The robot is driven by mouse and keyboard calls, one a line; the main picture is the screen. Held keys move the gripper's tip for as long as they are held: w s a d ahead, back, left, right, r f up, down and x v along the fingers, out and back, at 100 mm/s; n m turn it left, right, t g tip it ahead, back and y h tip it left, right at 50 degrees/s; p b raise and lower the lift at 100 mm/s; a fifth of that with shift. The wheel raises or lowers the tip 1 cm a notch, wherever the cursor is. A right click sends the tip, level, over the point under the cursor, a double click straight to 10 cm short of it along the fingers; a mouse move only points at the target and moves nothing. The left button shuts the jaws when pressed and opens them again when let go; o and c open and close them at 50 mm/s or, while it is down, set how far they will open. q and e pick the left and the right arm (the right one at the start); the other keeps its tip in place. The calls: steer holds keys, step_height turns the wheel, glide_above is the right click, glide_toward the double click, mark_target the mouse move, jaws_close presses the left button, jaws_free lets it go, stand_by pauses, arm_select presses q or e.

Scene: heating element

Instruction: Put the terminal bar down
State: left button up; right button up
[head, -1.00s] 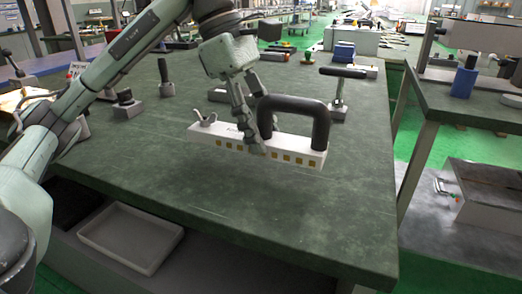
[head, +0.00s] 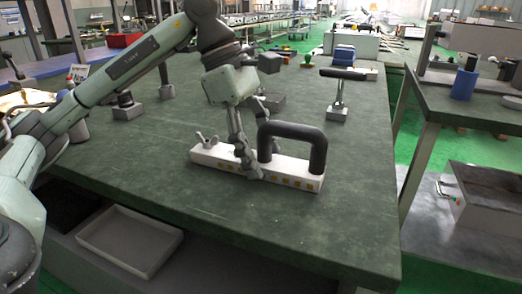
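The terminal bar (head: 217,158) is a long white block with yellow-brown squares along its front side, a wing-nut-like piece at its left end and a black arched handle (head: 291,130) on its right half. In the head view it lies level at the green tabletop (head: 230,220), apparently touching it. My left gripper (head: 250,172) comes down from above at the bar's middle, just left of the handle. Its fingers straddle the bar and look closed on it; the far finger is partly hidden. My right gripper is not in view.
A T-handled tool on a grey block (head: 338,113) stands behind the bar to the right. Small grey blocks with posts (head: 127,106) stand at the back left. A grey tray (head: 130,240) sits on the shelf below. The front tabletop is clear.

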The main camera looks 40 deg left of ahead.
arm_select(q)
steer(key=shift+r, duration=0.1)
steer(key=shift+r, duration=0.2)
steer(key=p+v, duration=0.2)
steer(key=v, duration=0.9)
steer(key=shift+a+r, duration=0.2)
steer(key=shift+r, duration=0.1)
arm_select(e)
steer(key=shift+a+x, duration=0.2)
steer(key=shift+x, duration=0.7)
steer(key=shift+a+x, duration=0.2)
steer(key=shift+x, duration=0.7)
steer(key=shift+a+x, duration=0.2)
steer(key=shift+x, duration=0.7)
